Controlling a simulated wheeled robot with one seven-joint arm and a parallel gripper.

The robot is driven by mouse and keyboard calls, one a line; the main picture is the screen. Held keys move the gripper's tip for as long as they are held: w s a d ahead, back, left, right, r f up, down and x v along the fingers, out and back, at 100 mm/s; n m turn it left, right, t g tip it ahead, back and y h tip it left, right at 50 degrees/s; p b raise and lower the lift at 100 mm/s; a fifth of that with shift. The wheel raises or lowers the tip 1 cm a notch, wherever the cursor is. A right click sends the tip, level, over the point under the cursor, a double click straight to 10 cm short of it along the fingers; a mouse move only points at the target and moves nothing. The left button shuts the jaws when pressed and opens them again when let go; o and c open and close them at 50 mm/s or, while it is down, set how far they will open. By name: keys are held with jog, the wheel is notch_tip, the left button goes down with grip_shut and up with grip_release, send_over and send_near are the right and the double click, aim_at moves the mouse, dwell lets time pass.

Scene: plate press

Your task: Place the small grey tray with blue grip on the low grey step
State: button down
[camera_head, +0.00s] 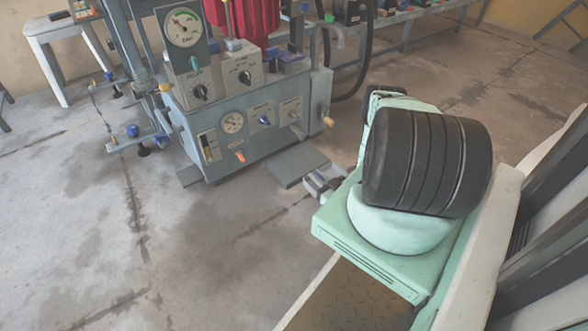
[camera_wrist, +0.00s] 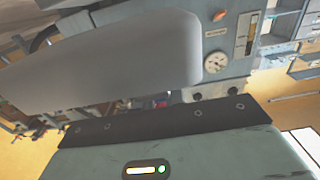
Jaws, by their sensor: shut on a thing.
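My gripper (camera_head: 323,183) shows small in the head view, beyond the mint-green arm, low in front of the machine. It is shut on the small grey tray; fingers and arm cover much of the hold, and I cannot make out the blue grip. A smooth pale grey shape (camera_wrist: 110,65), close and blurred in the wrist view, appears to be the held tray. A flat grey slab (camera_head: 297,165) just left of my gripper, in front of the machine, looks like the low grey step. I cannot tell the height gap between tray and slab.
The blue-grey press machine (camera_head: 255,125) with gauges and knobs stands behind the slab; its panel also shows upside down in the wrist view (camera_wrist: 240,45). A black hose (camera_head: 366,60) hangs at its right. A white stool (camera_head: 65,50) stands far left. The concrete floor (camera_head: 190,260) is open.

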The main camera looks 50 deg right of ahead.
jog(key=shift+w+d+f, duration=0.15)
jog(key=shift+w+f, duration=0.05)
jog(key=shift+f, duration=0.3)
jog(key=b+x, duration=0.6)
jog(key=x, duration=0.8)
jog(key=shift+d+b, duration=0.1)
jog(key=shift+b, duration=0.2)
jog(key=b+x, duration=0.1)
jog(key=x, duration=0.1)
jog(key=b+x, duration=0.1)
jog(key=x, duration=0.1)
jog(key=shift+f+b, duration=0.7)
jog(key=shift+f+b, duration=0.3)
jog(key=shift+f, duration=0.3)
jog(key=c, duration=1.5)
grip_release()
